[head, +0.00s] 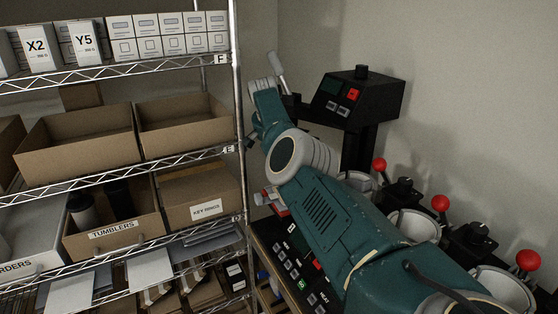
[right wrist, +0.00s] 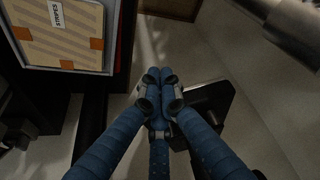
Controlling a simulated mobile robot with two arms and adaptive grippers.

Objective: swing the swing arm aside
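My right arm reaches up across the head view, and its far end hides part of the press. The press has a black head (head: 360,98) with a red button, on a black post. A pale handle (head: 277,67) sticks up left of the head, just beyond my arm's end; whether it belongs to the swing arm I cannot tell. In the right wrist view my right gripper (right wrist: 158,96) has its blue fingers drawn together, with nothing visible between them. A dark flat part (right wrist: 208,106) lies right of and behind the fingertips. My left gripper is in neither view.
Wire shelving with boxes and bins (head: 75,143) stands at the left. Several mug stations with red-knobbed levers (head: 440,203) line the right, close to my arm. A keypad panel (head: 292,268) lies below. A striped carton (right wrist: 58,30) and a grey cylinder (right wrist: 285,22) show in the wrist view.

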